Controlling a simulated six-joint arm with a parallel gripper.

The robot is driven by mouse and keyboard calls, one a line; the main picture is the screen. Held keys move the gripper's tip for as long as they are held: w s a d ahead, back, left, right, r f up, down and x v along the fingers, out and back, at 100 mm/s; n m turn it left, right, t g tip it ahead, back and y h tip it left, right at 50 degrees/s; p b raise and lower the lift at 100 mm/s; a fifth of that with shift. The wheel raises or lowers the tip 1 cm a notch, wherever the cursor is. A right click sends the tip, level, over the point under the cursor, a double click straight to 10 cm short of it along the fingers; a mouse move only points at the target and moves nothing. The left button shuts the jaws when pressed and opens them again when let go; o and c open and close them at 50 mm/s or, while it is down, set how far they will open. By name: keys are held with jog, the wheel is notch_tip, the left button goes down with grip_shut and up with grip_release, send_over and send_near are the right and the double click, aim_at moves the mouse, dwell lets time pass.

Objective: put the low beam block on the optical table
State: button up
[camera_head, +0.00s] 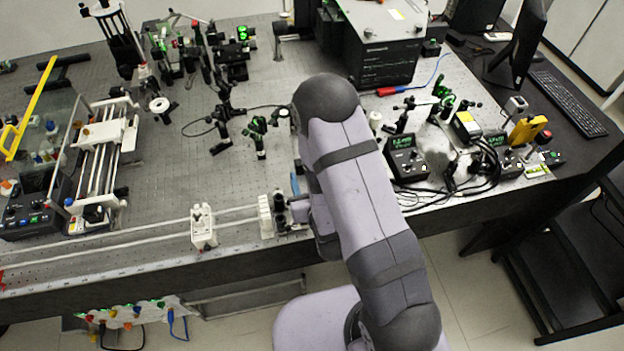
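The optical table (180,262) is the wide grey surface with a grid of holes, and it fills most of the view. My arm reaches up from the front edge and folds back down. My gripper (284,212) seems to be the dark part low by the table's front edge, mostly hidden by my arm. A small white upright piece (265,216) stands just left of it; I cannot tell whether they touch. I cannot make out for sure which thing is the low beam block. The gripper's fingers are too small and hidden to read.
A white rail carriage (203,227) stands on the front rail to the left. Small optic mounts (257,135) stand mid-table, with a large black box (385,55) behind. Controllers and cables (407,160) crowd the right. Bare table lies left of centre, behind the rail.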

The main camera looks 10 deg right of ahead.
jog(key=p+v, duration=0.2)
jog(key=p, duration=0.1)
jog(key=shift+s+r, duration=0.2)
jog(key=shift+r, duration=0.15)
jog(key=shift+p+v, duration=1.2)
jog(key=shift+p, duration=0.1)
jog(key=shift+f, duration=0.15)
jog(key=shift+w+d+f+m+g, duration=0.1)
jog(key=shift+w+m+g, duration=0.05)
jog(key=shift+w+g, duration=0.35)
jog(key=shift+w+d+f+m+g, duration=0.15)
jog(key=shift+w+g, duration=0.25)
jog(key=shift+g, duration=0.2)
jog(key=s+d+r+g, duration=0.2)
jog(key=s+r+g, duration=0.9)
jog(key=s, duration=0.6)
notch_tip(320, 180, up, 2)
jog(key=shift+s+d+r, duration=0.15)
jog(key=shift+d+r, duration=0.05)
jog(key=shift+d, duration=0.05)
